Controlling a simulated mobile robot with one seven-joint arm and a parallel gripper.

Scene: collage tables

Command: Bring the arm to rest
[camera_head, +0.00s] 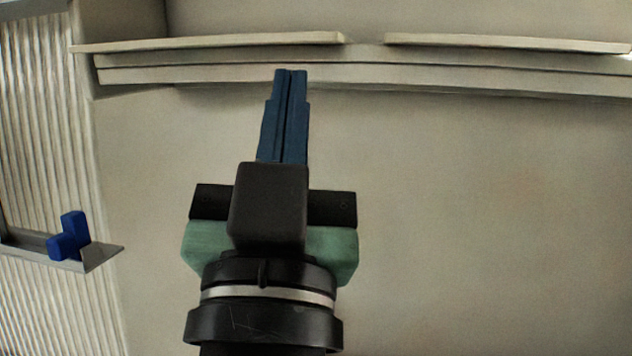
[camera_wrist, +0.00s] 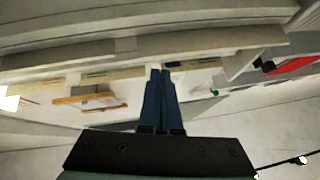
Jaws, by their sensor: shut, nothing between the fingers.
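My gripper (camera_head: 291,72) reaches up the middle of the head view, its two blue fingers pressed together with nothing between them. In the wrist view my gripper (camera_wrist: 160,72) also shows its blue fingers closed side by side. In the head view the fingertips overlap the lower edge of a pale ledge; I cannot tell how far apart they are in depth.
The pale ledge (camera_head: 480,76) runs across the top. A blue object (camera_head: 70,236) sits on a grey bracket (camera_head: 100,256) by a ribbed panel at left. The wrist view shows a wooden-edged item (camera_wrist: 90,103) and a red panel (camera_wrist: 295,66). Plain surface lies right of my arm.

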